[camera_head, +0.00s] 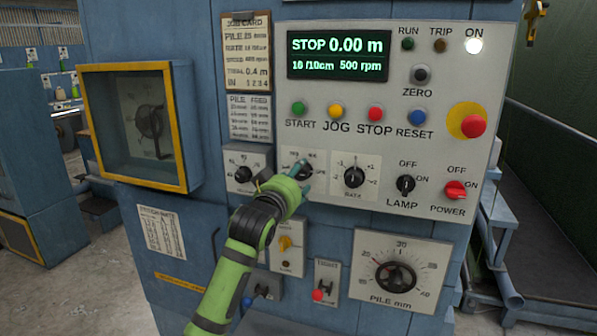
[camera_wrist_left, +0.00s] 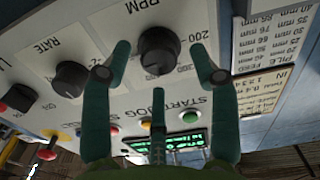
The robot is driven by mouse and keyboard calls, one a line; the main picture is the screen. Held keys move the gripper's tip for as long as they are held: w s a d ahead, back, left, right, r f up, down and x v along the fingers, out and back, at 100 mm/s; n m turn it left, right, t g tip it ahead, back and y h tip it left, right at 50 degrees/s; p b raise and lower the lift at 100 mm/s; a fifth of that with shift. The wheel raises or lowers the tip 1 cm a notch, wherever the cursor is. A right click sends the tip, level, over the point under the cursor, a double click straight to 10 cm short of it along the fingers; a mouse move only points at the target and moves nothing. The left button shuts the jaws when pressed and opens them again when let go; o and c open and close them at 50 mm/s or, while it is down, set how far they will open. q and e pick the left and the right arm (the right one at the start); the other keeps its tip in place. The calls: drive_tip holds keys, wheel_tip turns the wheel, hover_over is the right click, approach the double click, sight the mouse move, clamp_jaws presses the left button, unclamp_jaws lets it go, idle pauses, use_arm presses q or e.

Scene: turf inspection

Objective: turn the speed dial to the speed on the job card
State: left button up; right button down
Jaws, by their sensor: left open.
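The speed dial (camera_head: 306,172) is a black knob with an rpm scale on the white panel, partly hidden by my fingers in the head view. In the left wrist view the dial (camera_wrist_left: 158,50), marked RPM, shows between my fingers. My left gripper (camera_head: 298,175) is open at the dial; in the left wrist view its green fingers (camera_wrist_left: 163,65) stand on both sides and below. I cannot tell whether they touch it. The job card (camera_head: 248,52) hangs at upper left; its speed line is too blurred to read. The display (camera_head: 339,54) reads STOP, 0.00 m, 500 rpm. My right gripper is out of view.
The RATE dial (camera_head: 354,177) is just right of the speed dial, and another black dial (camera_head: 244,174) is to its left. Coloured buttons (camera_head: 335,111) sit above. A yellow-framed box (camera_head: 183,125) juts out at left. A PILE dial (camera_head: 396,277) is below.

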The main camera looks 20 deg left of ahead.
use_arm(q)
drive_tip(key=shift+w+d, duration=0.1)
drive_tip(key=shift+w, duration=1)
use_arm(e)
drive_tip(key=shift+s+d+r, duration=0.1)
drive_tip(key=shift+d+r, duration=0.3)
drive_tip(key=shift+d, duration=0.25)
use_arm(q)
drive_tip(key=shift+c, duration=0.4)
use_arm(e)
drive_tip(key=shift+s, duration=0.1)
use_arm(q)
drive_tip(key=c, duration=1.1)
drive_tip(key=shift+o, duration=0.2)
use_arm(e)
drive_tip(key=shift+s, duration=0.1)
